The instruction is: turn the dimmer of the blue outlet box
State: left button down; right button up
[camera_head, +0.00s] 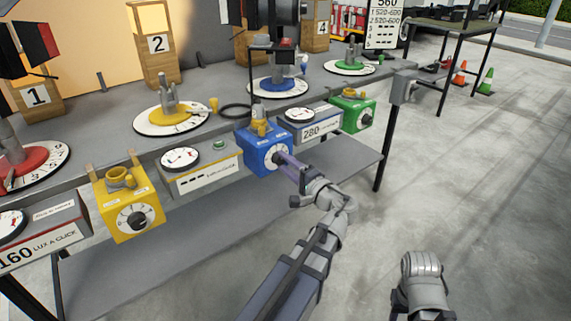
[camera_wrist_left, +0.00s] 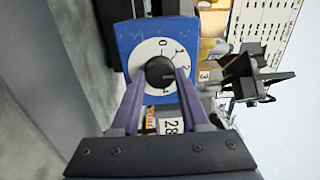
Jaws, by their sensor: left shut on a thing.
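The blue outlet box (camera_head: 254,153) stands on the bench ledge in the middle of the head view, with a yellow socket on top. In the left wrist view its blue front (camera_wrist_left: 128,35) carries a white numbered dial and a round black dimmer knob (camera_wrist_left: 160,72). My left gripper (camera_head: 279,159) reaches the box front from the lower right. Its two purple fingers are shut on the knob, one on each side. Part of my right arm shows at the lower right, with no fingers visible.
A yellow outlet box (camera_head: 132,212) stands to the left and a green one (camera_head: 357,112) to the right. Meters, including one marked 280 (camera_head: 312,124), stand between them. Lamps on round dials stand behind.

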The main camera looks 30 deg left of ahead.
dwell(0.5)
pick_arm(q)
jog(key=shift+c, duration=2)
grip_release()
jog(key=v, duration=0.7)
jog(key=shift+d, duration=0.4)
jog(key=shift+s+f, duration=0.1)
jog(key=shift+s, duration=0.05)
